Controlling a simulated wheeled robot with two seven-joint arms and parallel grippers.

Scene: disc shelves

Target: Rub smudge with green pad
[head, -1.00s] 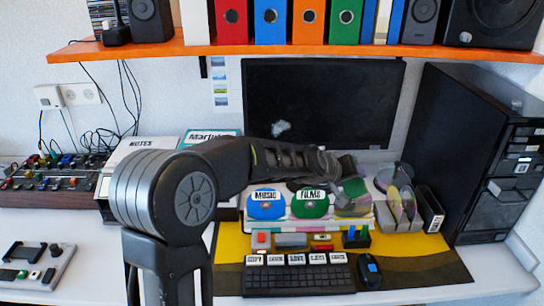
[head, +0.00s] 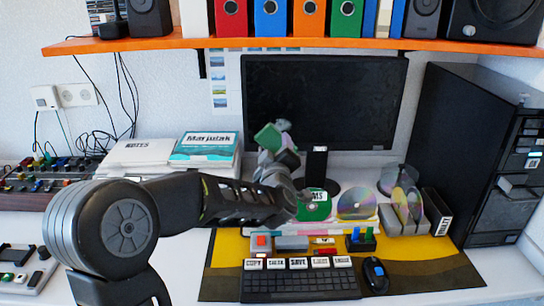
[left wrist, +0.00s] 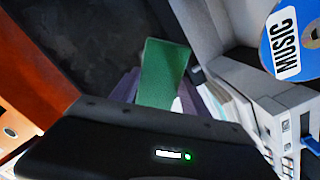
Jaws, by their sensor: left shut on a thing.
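The green pad (head: 268,137) is held by my left gripper (head: 277,153), up in front of the lower left of the dark monitor (head: 345,90). The left wrist view shows the pad (left wrist: 163,72) upright between the shut fingers, with the dark screen (left wrist: 85,35) to its left and behind. A pale grey smudge (head: 284,124) on the screen shows just at the pad's upper right edge; the pad hides part of that area. I cannot tell whether the pad touches the screen. My right gripper is not in view.
Below the monitor stand labelled discs, a green one (head: 313,206) partly hidden by my arm. A keyboard (head: 300,283) and mouse (head: 373,272) lie in front. Books (head: 205,147) are stacked to the left, a black computer tower (head: 480,150) stands right, and an orange shelf (head: 300,43) hangs above.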

